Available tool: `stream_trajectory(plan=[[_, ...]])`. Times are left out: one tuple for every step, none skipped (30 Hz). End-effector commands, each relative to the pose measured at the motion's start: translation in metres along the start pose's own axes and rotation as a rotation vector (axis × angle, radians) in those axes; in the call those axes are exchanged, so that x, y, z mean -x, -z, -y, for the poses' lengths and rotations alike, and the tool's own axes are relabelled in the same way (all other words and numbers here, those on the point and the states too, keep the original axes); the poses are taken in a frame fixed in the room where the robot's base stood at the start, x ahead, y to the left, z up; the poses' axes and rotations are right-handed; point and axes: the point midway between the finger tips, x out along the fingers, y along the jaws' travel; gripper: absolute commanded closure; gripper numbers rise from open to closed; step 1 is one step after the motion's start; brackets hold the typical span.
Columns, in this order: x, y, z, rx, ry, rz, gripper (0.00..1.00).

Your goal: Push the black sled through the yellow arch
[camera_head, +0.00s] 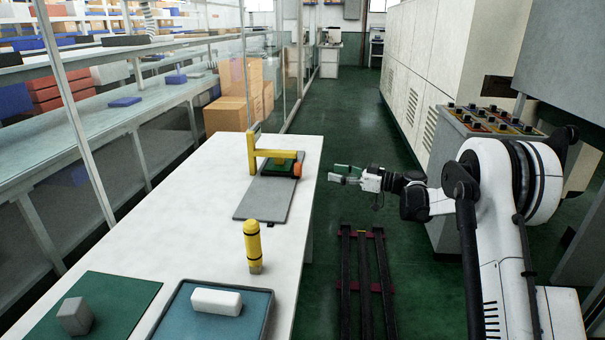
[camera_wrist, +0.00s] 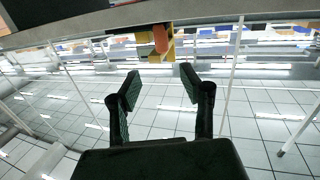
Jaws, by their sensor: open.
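The yellow arch (camera_head: 252,150) stands near the far right part of the white table, over a grey strip (camera_head: 263,200). Under its crossbar is a small low stack with a green top (camera_head: 283,166) and dark parts; I cannot clearly separate the black sled from it. An orange piece (camera_head: 297,170) is at its right end. My gripper (camera_head: 338,174) is open and empty, off the table's right edge, apart from the arch. In the wrist view, my open fingers (camera_wrist: 163,90) point toward the orange piece (camera_wrist: 160,39) and yellow arch (camera_wrist: 170,45), near the top.
A yellow bottle-like cylinder (camera_head: 252,246) stands on the white table (camera_head: 190,210). Nearer are a blue tray (camera_head: 180,325) with a white block (camera_head: 216,301) and a green mat (camera_head: 115,290) with a grey block (camera_head: 74,316). A control panel (camera_head: 490,122) is at right.

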Motion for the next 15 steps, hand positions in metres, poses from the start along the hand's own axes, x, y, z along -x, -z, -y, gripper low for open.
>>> stream_trajectory(plan=[[-0.001, 0.0, 0.001, -0.012, 0.007, -0.014, 0.59], [-0.002, 0.001, 0.001, -0.017, 0.01, -0.019, 0.59], [-0.004, 0.002, 0.002, -0.021, 0.012, -0.023, 0.59], [-0.006, 0.002, 0.002, -0.022, 0.013, -0.024, 0.59], [-0.009, 0.002, 0.002, -0.022, 0.013, -0.024, 0.59], [-0.013, 0.002, 0.002, -0.022, 0.014, -0.024, 0.59], [-0.018, 0.002, 0.003, -0.022, 0.015, -0.023, 0.59], [-0.022, 0.002, 0.003, -0.021, 0.015, -0.023, 0.59], [-0.029, 0.002, 0.003, -0.021, 0.014, -0.023, 0.59], [-0.034, 0.002, 0.003, -0.021, 0.014, -0.023, 0.59], [-0.039, 0.002, 0.003, -0.02, 0.014, -0.022, 0.59], [-0.048, 0.002, 0.003, -0.02, 0.015, -0.022, 0.59], [-0.053, 0.002, 0.003, -0.02, 0.015, -0.022, 0.59], [-0.058, 0.002, 0.003, -0.02, 0.014, -0.022, 0.59], [-0.066, 0.002, 0.003, -0.02, 0.014, -0.022, 0.59]])
